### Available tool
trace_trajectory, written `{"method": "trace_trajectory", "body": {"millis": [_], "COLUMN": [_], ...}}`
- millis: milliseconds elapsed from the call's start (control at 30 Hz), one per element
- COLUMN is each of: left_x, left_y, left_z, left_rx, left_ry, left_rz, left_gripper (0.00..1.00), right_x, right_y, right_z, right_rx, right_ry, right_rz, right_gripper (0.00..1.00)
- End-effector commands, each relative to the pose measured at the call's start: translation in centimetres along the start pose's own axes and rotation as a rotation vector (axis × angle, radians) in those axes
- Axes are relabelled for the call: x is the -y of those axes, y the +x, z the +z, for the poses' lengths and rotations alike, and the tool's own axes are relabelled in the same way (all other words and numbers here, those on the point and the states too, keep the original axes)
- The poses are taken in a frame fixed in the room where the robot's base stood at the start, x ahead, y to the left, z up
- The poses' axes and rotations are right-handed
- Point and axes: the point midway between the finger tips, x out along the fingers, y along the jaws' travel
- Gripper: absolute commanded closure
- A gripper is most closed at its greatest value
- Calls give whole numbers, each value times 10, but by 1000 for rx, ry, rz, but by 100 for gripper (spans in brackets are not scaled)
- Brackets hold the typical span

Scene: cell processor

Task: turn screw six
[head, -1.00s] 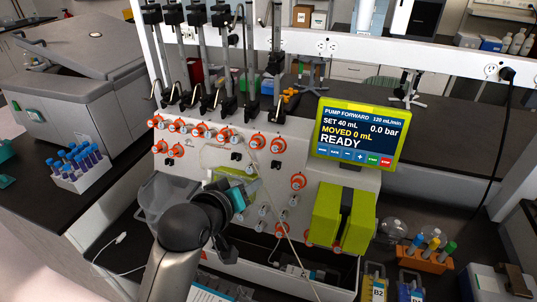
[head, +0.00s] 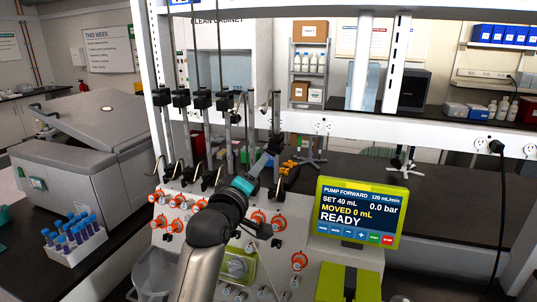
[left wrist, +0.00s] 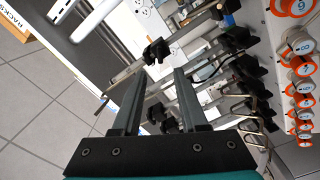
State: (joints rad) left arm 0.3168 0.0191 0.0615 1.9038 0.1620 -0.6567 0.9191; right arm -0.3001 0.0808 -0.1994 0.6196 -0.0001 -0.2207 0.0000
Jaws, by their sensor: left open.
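A row of upright metal poles with black screw clamps stands along the top of the processor; no readable number shows on the clamps. The rightmost clamp (head: 275,144), the sixth by position, also shows in the left wrist view (left wrist: 157,51). My left gripper (head: 267,158) reaches up from below to just beneath and beside this clamp. In the left wrist view its two fingers (left wrist: 160,76) are apart and empty, with the clamp just past their tips. I see no clear contact. My right gripper is not in view.
Other black clamps (head: 225,101) stand close on the left. Orange-ringed knobs (head: 299,260) cover the front panel below. The pump display (head: 357,212) reads READY at the right. A white frame bar (head: 340,124) crosses behind the poles.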

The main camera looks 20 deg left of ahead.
Motion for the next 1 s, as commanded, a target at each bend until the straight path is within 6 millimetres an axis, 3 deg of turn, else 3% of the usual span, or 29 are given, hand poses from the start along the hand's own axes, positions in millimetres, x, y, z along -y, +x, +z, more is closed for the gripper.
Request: {"method": "trace_trajectory", "body": {"millis": [600,1000], "left_x": [-1,0], "left_y": [73,88], "left_z": [0,0], "left_rx": [1,1], "left_ry": [2,2], "left_rz": [1,1], "left_gripper": [57,57], "right_x": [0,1], "right_y": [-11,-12], "right_z": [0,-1], "right_rx": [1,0], "right_ry": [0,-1], "right_rz": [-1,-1], "right_gripper": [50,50]}}
